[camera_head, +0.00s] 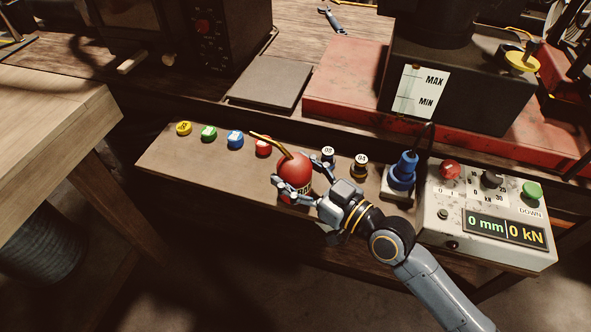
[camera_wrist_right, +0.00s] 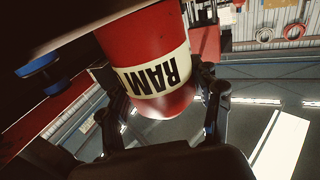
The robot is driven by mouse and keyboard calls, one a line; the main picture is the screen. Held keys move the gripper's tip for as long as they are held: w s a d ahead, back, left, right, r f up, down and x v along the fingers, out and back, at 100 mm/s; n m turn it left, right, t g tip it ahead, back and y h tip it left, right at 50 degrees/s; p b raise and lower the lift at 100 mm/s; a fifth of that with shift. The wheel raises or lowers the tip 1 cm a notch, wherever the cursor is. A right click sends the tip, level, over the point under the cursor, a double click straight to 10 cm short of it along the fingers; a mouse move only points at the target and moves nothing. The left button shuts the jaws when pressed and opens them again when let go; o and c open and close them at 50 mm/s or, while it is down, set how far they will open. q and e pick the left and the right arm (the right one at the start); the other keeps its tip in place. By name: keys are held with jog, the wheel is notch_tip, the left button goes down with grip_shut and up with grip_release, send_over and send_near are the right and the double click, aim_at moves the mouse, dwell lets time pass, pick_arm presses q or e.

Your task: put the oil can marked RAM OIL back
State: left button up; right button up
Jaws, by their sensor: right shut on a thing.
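The red oil can (camera_head: 296,170) has a rounded top, a thin brass spout and a pale label. In the right wrist view the can (camera_wrist_right: 165,103) fills the upper middle, and its label shows RAM upside down. My right gripper (camera_head: 301,174) is shut on the can, with a finger on either side of it. The can is over the narrow wooden shelf (camera_head: 190,165); I cannot tell whether its base touches the shelf. The left gripper is not in view.
Yellow, green, blue and red capped items (camera_head: 235,139) stand left of the can. Two small labelled pieces (camera_head: 360,165), a blue-handled device (camera_head: 402,172) and a control box (camera_head: 484,215) reading 0 mm and 0 kN stand right. A grey plate (camera_head: 270,82) lies behind.

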jog(key=o, duration=1.6)
jog(key=shift+f, duration=0.15)
jog(key=shift+r, duration=0.2)
jog(key=shift+s+d+f, duration=0.1)
jog(key=shift+s+d, duration=0.05)
jog(key=shift+d, duration=0.1)
jog(key=b+v, duration=0.2)
jog(key=v, duration=0.8)
jog(key=shift+s+d, duration=0.1)
jog(key=shift+s+d+b, duration=0.3)
jog(key=shift+s+d, duration=0.1)
jog(key=shift+d, duration=0.05)
